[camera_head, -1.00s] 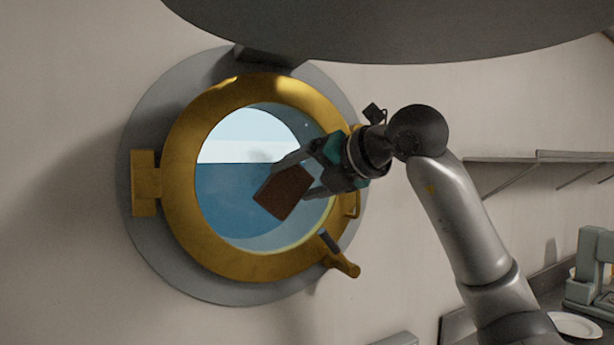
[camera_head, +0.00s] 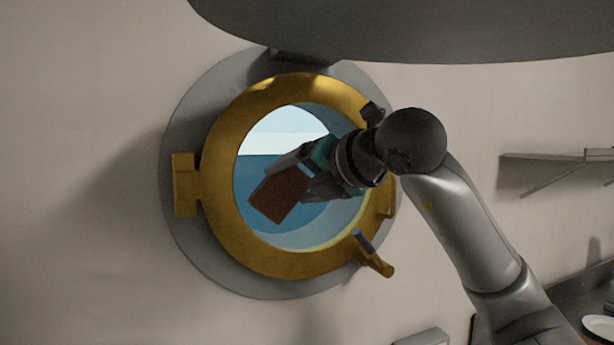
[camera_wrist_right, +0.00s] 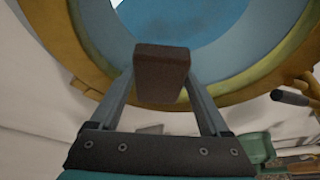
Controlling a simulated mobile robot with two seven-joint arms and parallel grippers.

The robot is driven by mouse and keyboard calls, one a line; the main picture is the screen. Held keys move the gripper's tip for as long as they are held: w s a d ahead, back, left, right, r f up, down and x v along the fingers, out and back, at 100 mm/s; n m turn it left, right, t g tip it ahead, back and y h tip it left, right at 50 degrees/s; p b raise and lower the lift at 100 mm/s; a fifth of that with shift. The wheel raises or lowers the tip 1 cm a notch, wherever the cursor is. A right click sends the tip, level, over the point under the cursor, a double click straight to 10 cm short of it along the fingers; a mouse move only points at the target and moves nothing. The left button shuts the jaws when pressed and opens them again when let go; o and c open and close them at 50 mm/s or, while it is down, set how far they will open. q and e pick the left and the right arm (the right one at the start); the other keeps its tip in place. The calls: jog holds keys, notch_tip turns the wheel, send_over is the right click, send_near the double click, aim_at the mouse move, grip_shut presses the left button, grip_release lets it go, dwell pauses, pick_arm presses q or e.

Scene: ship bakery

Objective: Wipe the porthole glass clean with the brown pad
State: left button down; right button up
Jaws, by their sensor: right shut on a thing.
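The porthole has a brass ring (camera_head: 222,215) on a grey wall plate, with blue glass (camera_head: 252,172) showing sea and pale sky. My right gripper (camera_head: 295,180) is shut on the brown pad (camera_head: 280,196), which is in front of the glass's lower middle in the head view. The right wrist view also shows the pad (camera_wrist_right: 162,68) between the two fingers, with the glass (camera_wrist_right: 225,50) beyond it. I cannot tell whether the pad touches the glass. The arm and gripper hide the glass's right part. My left gripper is not in view.
A brass latch handle (camera_head: 372,258) sticks out at the ring's lower right, and a brass hinge (camera_head: 186,185) is at its left. A dark rounded shape (camera_head: 420,30) hangs across the top. A shelf (camera_head: 555,156) and a plate (camera_head: 600,327) are at the right.

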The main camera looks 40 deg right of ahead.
jog(key=r, duration=0.1)
jog(key=d+r+p, duration=0.1)
jog(key=shift+s+d+r+p, duration=0.1)
jog(key=shift+r+p, duration=0.2)
jog(key=shift+r, duration=0.05)
jog(key=s+d+b, duration=0.2)
jog(key=d+b, duration=0.1)
jog(key=d, duration=0.6)
jog(key=shift+s+d, duration=0.25)
jog(key=shift+d, duration=0.15)
dwell(0.6)
jog(key=shift+w+a, duration=0.1)
jog(key=w+a+p, duration=0.2)
jog(key=a+p, duration=0.3)
jog(key=a, duration=0.6)
jog(key=shift+w, duration=0.25)
dwell(0.4)
